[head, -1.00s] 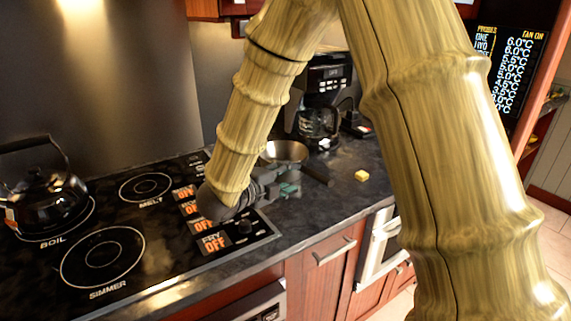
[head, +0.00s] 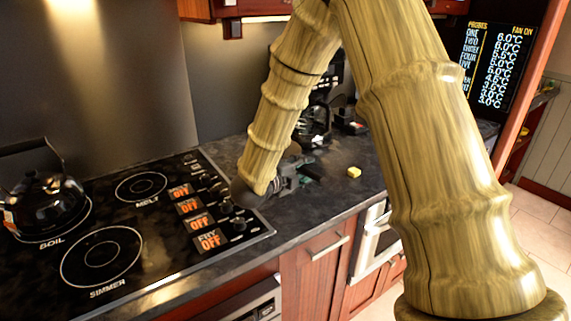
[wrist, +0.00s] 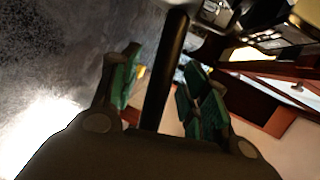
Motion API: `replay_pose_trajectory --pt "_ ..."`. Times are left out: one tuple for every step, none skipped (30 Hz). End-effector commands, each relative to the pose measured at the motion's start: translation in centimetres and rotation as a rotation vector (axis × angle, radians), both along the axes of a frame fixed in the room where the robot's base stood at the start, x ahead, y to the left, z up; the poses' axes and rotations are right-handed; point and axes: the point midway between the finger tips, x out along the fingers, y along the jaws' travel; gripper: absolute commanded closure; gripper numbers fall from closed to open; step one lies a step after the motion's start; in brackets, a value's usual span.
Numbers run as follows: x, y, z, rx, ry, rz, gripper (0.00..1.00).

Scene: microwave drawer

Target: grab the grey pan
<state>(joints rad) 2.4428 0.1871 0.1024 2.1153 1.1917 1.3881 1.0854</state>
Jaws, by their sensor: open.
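The grey pan is almost wholly hidden behind my arm and gripper in the head view. In the wrist view its long dark handle (wrist: 166,70) runs between my two green-padded fingers. My gripper (wrist: 163,92) is open, with a finger on each side of the handle and a visible gap to it. In the head view my gripper (head: 304,174) is low over the counter, right of the stove controls. I cannot tell how deep the handle sits between the fingers.
A yellow block (head: 354,172) lies on the dark counter right of my gripper. A coffee maker (head: 316,122) stands behind. A black kettle (head: 45,203) sits on the stove at the left. Cabinet fronts (head: 316,262) drop off at the counter's front edge.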

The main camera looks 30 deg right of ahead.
Motion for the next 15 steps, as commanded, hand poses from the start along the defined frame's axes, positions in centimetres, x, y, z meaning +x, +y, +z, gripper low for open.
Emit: replay_pose_trajectory --pt "0.11 -0.24 -0.06 0.001 0.0 0.0 0.55" --pt "0.14 -0.3 -0.1 0.001 0.0 0.0 0.55" --pt "0.17 -0.33 -0.13 0.001 0.0 0.001 0.55" --pt "0.17 -0.33 -0.14 0.001 0.0 0.001 0.55" --pt "0.17 -0.32 -0.13 0.0 0.0 0.001 0.55" --pt "0.16 -0.31 -0.14 0.0 0.0 0.001 0.55" --pt "0.16 -0.3 -0.13 0.0 0.0 0.001 0.55" --pt "0.15 -0.3 -0.13 0.0 0.0 0.001 0.57" --pt "0.15 -0.3 -0.13 0.0 0.0 0.001 0.64" --pt "0.15 -0.3 -0.13 0.0 0.0 0.001 0.69" --pt "0.15 -0.3 -0.13 0.0 0.0 0.001 0.75" --pt "0.15 -0.29 -0.11 0.0 0.0 0.001 0.82" --pt "0.15 -0.29 -0.11 0.0 0.0 0.001 0.88" --pt "0.15 -0.29 -0.11 0.0 0.0 0.001 0.93" --pt "0.16 -0.28 -0.11 0.0 0.0 0.001 1.0"
